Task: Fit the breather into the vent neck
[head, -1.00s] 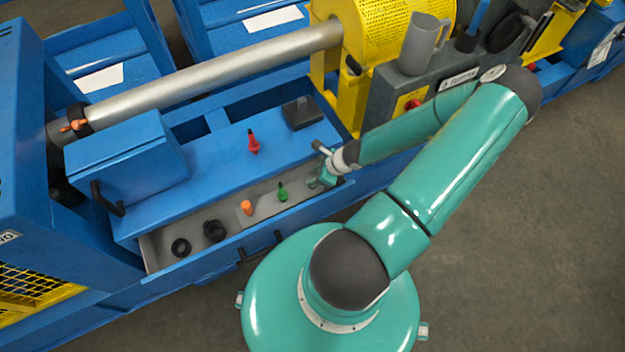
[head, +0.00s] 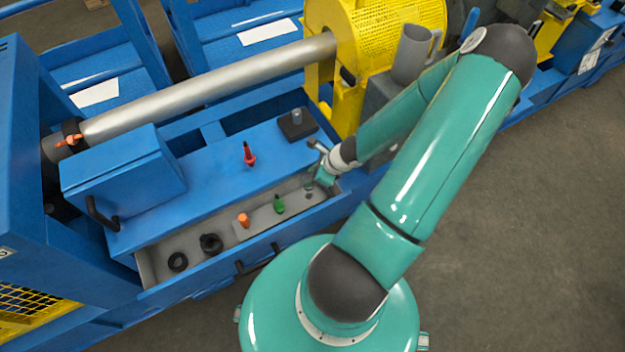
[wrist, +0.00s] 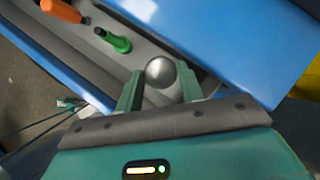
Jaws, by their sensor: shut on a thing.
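A grey, round-topped metal part, which looks like the breather (wrist: 160,72), sits between the fingers of my gripper (wrist: 160,92) in the wrist view. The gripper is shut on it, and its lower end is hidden. In the head view my gripper (head: 314,182) is low over the right end of the open drawer. A dark square plate with a short upright post, possibly the vent neck (head: 297,118), stands on the blue housing, behind and left of the gripper. The breather is apart from it.
The drawer (head: 148,258) holds an orange part (head: 243,220), a green part (head: 279,204) and two black rings (head: 210,243). A red part (head: 249,154) stands on the blue housing (head: 205,185). A metal shaft (head: 210,88) runs behind. A grey mug (head: 412,55) stands at the right.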

